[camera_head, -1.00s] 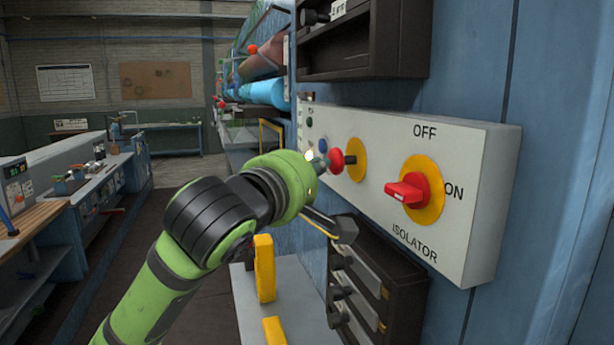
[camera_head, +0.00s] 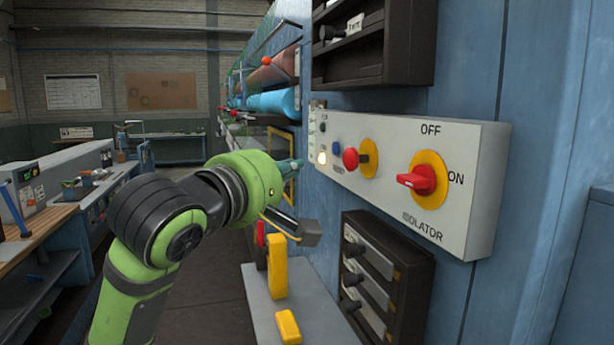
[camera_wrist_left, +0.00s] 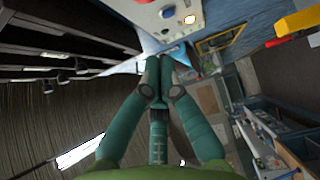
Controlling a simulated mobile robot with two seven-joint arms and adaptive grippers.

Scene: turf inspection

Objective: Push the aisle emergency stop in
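The emergency stop is a red mushroom button (camera_head: 351,158) on a dark stem in front of a yellow disc (camera_head: 369,158), on a pale control panel (camera_head: 390,140). The red head stands out from the disc. My left gripper (camera_head: 297,165) is left of the button, apart from it, with teal fingers pointing toward the blue wall. In the left wrist view the teal fingers (camera_wrist_left: 165,62) come together at the tips, with nothing seen between them. A red part shows at the top edge of that view, beside a blue button (camera_wrist_left: 167,12). My right gripper is out of view.
A red isolator knob (camera_head: 420,180) on a yellow disc sits right of the button, its handle level with ON. A lit white lamp (camera_head: 322,157) is left of it. Dark racks are above and below the panel. A ledge (camera_head: 262,315) holds yellow blocks (camera_head: 277,265).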

